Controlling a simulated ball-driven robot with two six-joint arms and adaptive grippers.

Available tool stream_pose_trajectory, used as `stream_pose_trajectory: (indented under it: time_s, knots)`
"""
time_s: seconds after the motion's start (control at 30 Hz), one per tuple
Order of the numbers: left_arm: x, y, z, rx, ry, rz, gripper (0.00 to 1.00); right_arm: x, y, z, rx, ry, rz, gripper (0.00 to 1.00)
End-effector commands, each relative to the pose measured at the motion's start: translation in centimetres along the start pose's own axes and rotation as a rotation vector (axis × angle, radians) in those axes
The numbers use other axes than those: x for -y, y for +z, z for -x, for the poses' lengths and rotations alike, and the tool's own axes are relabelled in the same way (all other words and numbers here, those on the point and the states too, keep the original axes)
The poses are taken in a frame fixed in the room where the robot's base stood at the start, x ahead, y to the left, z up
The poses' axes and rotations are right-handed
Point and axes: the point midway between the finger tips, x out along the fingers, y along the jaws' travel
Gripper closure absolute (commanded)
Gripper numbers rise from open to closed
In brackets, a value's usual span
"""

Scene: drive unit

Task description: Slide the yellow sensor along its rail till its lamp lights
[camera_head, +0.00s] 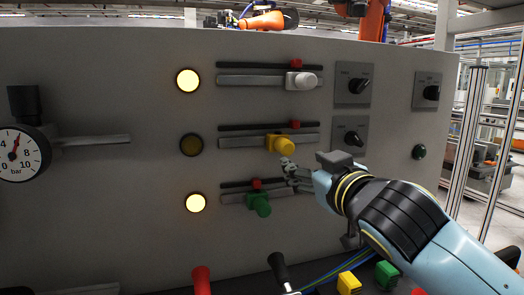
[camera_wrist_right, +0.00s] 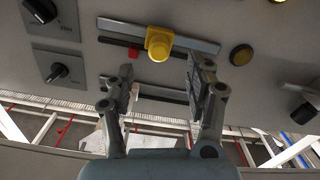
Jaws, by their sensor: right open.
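The yellow sensor (camera_head: 280,143) sits on the middle rail (camera_head: 238,142), right of its centre in the head view. The round lamp (camera_head: 191,145) left of that rail is dark amber. My right gripper (camera_head: 290,174) is open, below and close to the sensor. In the wrist view the yellow sensor (camera_wrist_right: 160,43) shows just beyond the gap between the open fingers (camera_wrist_right: 158,76), which do not visibly touch it. A red marker (camera_wrist_right: 133,53) lies beside the sensor, and the dark lamp (camera_wrist_right: 241,55) is to the right. My left gripper is not in view.
A white sensor (camera_head: 301,80) is on the rail above and a green one (camera_head: 259,204) on the rail below; their lamps (camera_head: 188,80) are lit. Knobs (camera_head: 352,138) stand to the right. A pressure gauge (camera_head: 20,152) is at the left. Levers (camera_head: 280,270) stand below.

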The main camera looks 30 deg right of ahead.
Motion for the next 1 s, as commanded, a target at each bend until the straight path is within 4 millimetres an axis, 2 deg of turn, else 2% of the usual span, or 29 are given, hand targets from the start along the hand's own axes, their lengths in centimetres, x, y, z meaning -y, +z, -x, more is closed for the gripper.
stream_pose_trajectory:
  time_s: [0.07,0.13,0.33,0.43,0.57,0.7,0.8,1.0]
  knots:
    - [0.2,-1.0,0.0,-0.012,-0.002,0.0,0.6,0.0,-0.5,-0.3,-0.02,-0.001,0.002,0.45]
    - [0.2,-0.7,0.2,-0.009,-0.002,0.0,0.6,0.0,-0.7,-0.9,-0.027,-0.001,0.002,0.45]
    - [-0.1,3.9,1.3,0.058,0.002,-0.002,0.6,-0.1,-1.0,-4.3,-0.026,0.0,0.0,0.45]
    - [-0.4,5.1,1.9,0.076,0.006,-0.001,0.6,-0.1,-1.0,-6.4,-0.025,0.0,0.001,0.45]
    - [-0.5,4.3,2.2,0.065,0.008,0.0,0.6,-0.1,-1.0,-8.7,-0.024,0.0,0.001,0.45]
    - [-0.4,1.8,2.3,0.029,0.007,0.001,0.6,0.0,-0.9,-10.3,-0.023,-0.001,0.001,0.45]
    - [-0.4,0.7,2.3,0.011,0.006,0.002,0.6,0.0,-0.9,-10.9,-0.024,-0.002,0.0,0.45]
    - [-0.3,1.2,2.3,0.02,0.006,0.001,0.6,0.0,-0.8,-11.0,-0.023,-0.002,0.001,0.45]
